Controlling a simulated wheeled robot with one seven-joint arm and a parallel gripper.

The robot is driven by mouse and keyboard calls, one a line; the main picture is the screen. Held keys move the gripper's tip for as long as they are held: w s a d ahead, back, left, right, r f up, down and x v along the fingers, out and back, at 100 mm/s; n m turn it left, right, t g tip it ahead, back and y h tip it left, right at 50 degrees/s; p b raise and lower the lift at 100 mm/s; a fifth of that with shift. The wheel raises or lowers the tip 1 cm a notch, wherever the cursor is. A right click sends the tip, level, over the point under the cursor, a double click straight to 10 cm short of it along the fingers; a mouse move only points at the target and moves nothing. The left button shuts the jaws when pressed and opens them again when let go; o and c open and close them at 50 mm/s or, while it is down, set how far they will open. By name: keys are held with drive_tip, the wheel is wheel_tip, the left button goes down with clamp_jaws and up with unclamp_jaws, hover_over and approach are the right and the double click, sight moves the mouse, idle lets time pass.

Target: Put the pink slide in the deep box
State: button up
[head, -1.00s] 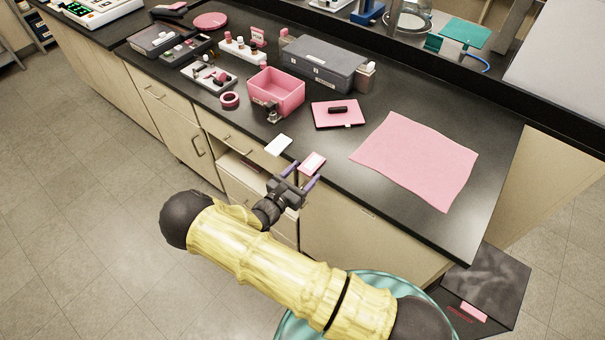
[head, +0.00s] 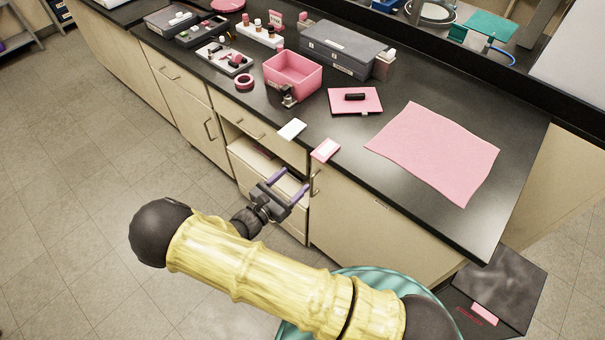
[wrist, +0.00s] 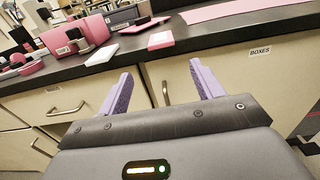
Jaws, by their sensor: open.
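A small flat pink slide with a pale face (head: 325,150) lies at the counter's front edge. It also shows in the wrist view (wrist: 160,40), beyond and above the fingertips. A deep pink open-topped box (head: 292,75) stands farther back and left on the counter; in the wrist view its side (wrist: 62,42) is at upper left. My gripper (head: 296,178) is open and empty, in front of the cabinet and below the counter edge, apart from the slide. Its two purple fingers (wrist: 162,82) point toward the counter.
A white flat piece (head: 291,129) lies left of the slide. A pink tray with a black item (head: 355,101), a pink cloth (head: 435,150) and a grey case (head: 338,50) are on the counter. An open compartment (head: 265,158) is in the cabinet front.

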drive_tip(key=b+v, duration=0.1)
drive_tip(key=v, duration=0.6)
idle(0.6)
drive_tip(key=s+d+r+m+g+y, duration=0.1)
drive_tip(key=d+r+m+g, duration=0.1)
drive_tip(key=d+m+g, duration=0.55)
drive_tip(key=s+d+r+m+g+y, duration=0.1)
drive_tip(key=d+r+m+g, duration=0.1)
drive_tip(key=d+m+g, duration=0.6)
drive_tip(key=s+d+r+m+t+y, duration=0.3)
drive_tip(key=d+r+m+y, duration=0.6)
drive_tip(key=m, duration=0.4)
wheel_tip(320, 180, up, 3)
drive_tip(key=shift+s+d+f+t, duration=0.15)
drive_tip(key=shift+s+d+t, duration=0.1)
drive_tip(key=shift+d+t, duration=0.3)
